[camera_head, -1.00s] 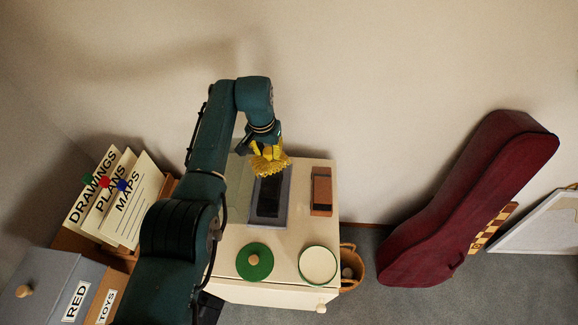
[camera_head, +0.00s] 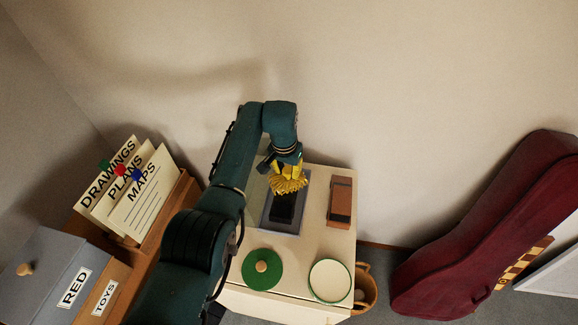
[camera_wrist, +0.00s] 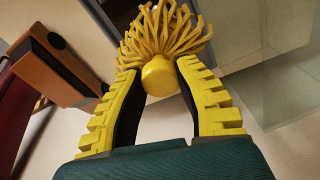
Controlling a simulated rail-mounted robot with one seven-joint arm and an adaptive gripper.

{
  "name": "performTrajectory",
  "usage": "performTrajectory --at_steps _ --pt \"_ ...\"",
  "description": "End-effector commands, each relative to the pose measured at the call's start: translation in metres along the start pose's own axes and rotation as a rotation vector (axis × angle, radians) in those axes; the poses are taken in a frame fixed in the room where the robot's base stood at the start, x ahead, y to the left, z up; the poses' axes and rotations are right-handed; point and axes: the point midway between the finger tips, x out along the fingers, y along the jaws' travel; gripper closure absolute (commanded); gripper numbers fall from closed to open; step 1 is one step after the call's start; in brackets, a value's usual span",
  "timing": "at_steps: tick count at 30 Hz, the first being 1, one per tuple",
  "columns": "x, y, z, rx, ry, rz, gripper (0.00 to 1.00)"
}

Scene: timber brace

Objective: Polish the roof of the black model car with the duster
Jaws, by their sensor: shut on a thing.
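The black model car (camera_head: 283,209) shows as a dark, blocky shape in a shallow grey tray (camera_head: 271,228) on the cream cabinet. The yellow, stringy duster (camera_head: 289,184) hides the car's far part. My gripper (camera_head: 285,168) is shut on the duster and holds it strands downward over the car. In the wrist view, my gripper's yellow ridged fingers (camera_wrist: 160,72) close on the duster's round yellow knob, with its strands (camera_wrist: 160,30) spread beyond. I cannot tell whether the strands touch the roof. The car is not clear in the wrist view.
A brown block with a dark band (camera_head: 340,201) lies right of the tray. A green lid (camera_head: 262,281) and a round green-rimmed dish (camera_head: 329,281) sit at the cabinet's near side. A clear pane (camera_wrist: 285,75) shows in the wrist view. File cards (camera_head: 130,190) stand left.

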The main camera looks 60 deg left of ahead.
Motion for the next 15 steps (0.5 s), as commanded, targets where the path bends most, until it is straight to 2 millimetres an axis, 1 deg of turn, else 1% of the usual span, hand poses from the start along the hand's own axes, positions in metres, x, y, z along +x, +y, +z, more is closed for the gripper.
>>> performTrajectory --at_steps 1,4,15 --pt "-0.004 0.000 0.002 -0.001 -0.003 0.001 1.00" --pt "-0.002 0.000 0.005 -0.002 -0.003 0.001 1.00" --pt "-0.004 0.001 0.019 -0.006 -0.003 0.000 1.00"
